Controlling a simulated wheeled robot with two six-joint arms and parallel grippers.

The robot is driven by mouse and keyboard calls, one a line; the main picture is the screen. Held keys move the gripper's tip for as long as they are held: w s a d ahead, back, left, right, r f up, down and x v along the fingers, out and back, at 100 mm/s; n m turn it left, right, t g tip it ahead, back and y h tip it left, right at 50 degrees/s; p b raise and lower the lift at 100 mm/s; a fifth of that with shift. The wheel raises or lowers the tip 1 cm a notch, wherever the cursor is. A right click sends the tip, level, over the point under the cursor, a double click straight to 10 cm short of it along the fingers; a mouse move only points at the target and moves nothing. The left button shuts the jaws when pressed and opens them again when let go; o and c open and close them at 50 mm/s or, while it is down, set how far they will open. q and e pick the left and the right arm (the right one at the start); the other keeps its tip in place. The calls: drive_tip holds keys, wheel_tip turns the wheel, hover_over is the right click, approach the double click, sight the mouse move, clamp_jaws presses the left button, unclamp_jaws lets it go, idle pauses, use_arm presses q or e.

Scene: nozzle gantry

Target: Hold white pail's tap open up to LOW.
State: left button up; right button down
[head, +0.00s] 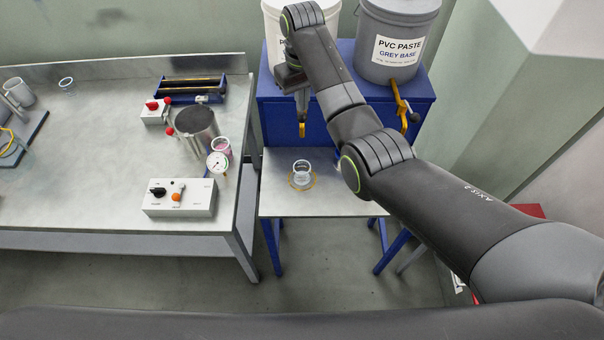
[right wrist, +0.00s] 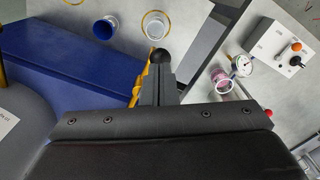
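The white pail (head: 272,18) stands on a blue cabinet at the top, partly hidden behind my right arm. Its yellow tap (head: 302,129) hangs over the front edge and also shows in the right wrist view (right wrist: 136,93). My right gripper (head: 301,98) is at this tap. In the right wrist view its fingers (right wrist: 159,82) look closed on the tap's lever, just by the black ball knob (right wrist: 161,56). A clear jar (head: 302,170) stands inside a yellow ring on the low shelf. A LOW mark and any flow cannot be made out. My left gripper is out of view.
A grey pail (head: 396,45) with its own tap (head: 402,105) stands right of the white one. The bench at left holds a dark cylinder (head: 196,121), a gauge (head: 217,163) and a switch box (head: 180,199).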

sight(302, 114)
drive_tip(key=shift+f+b, duration=0.45)
drive_tip(key=shift+f, duration=1.4)
idle(1.4)
wheel_tip(302, 114, up, 2)
drive_tip(key=shift+r+p, duration=0.15)
drive_tip(key=shift+p, duration=0.8)
drive_tip(key=shift+r, duration=0.85)
drive_tip(key=shift+f, duration=0.1)
